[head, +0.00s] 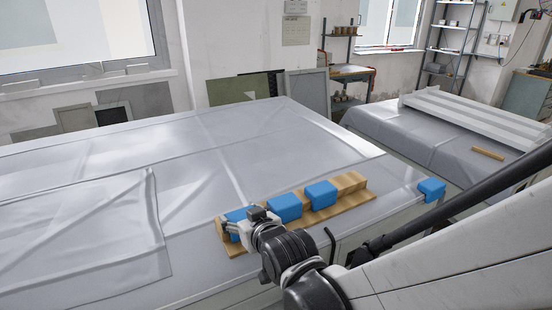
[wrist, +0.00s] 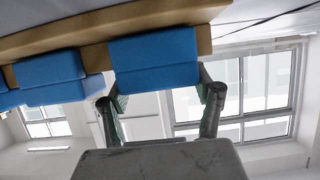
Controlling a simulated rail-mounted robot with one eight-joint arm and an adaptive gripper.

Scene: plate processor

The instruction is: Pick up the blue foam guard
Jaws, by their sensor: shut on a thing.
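Three blue foam guards sit in a row on a wooden rack at the table's front edge. In the head view my gripper (head: 244,226) is at the rack's left end, shut on the leftmost blue foam guard (head: 236,214), which it partly hides. In the wrist view this held guard (wrist: 155,62) lies between the fingers of my gripper (wrist: 160,90), against the rack (wrist: 90,54). The middle guard (head: 285,207) and the right guard (head: 321,194) stand beside it.
The wooden rack (head: 352,183) rests on the grey covered table (head: 230,160). A loose translucent sheet (head: 85,235) lies on the table at left. A second covered table (head: 420,138) stands at the back right, with a small wooden strip (head: 487,153). The table's middle is clear.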

